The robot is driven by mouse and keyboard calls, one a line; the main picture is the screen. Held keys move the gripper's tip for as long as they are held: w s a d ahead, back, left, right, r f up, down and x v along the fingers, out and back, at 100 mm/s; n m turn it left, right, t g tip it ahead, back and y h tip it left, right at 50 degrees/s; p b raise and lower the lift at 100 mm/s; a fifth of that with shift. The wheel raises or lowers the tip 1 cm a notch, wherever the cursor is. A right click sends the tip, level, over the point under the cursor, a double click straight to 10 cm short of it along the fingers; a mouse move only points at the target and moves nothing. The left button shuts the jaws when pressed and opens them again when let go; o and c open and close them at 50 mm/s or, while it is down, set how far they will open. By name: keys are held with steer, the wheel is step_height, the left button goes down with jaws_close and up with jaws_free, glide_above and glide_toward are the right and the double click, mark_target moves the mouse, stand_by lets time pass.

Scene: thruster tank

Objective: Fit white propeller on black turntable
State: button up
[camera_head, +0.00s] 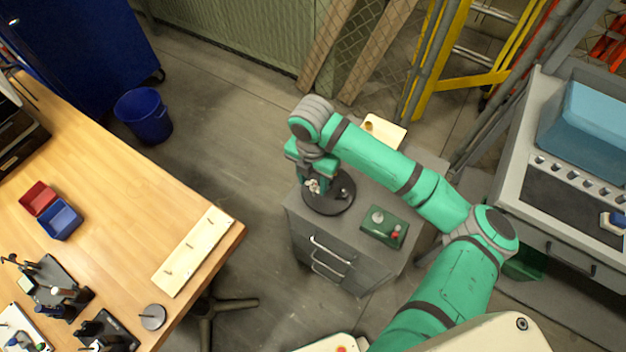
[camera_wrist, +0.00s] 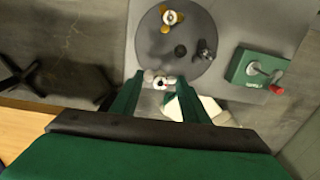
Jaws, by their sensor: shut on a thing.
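The white propeller (camera_wrist: 160,82) is small and pale, and my gripper (camera_wrist: 161,76) is shut on it, with the propeller between the fingertips in the wrist view. In the head view the white propeller (camera_head: 312,186) shows just under my gripper (camera_head: 314,175). The black turntable (camera_head: 330,205) is a round dark disc on the grey cabinet. It also shows in the wrist view (camera_wrist: 150,48), where the propeller appears near its lower edge. I cannot tell how high the propeller is above the disc. A dark propeller-like part (camera_wrist: 206,50) and a brass-and-white part (camera_wrist: 171,17) stand on the disc.
A green control box (camera_head: 385,228) with a red knob is beside the turntable on the grey cabinet (camera_head: 350,262). A pale tan box (camera_head: 390,132) is behind my arm. The wooden table (camera_head: 110,195) is at left, with a pegged board (camera_head: 193,250). A workbench with a blue tank (camera_head: 590,125) is at right.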

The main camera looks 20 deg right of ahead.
mark_target(313, 189)
steer(key=shift+f, duration=2.45)
stand_by(1.0)
steer(key=o, duration=1.1)
steer(key=shift+r, duration=0.15)
step_height(313, 189, up, 15)
steer(key=shift+a+f, duration=0.1)
steer(key=shift+f, duration=0.1)
stand_by(0.6)
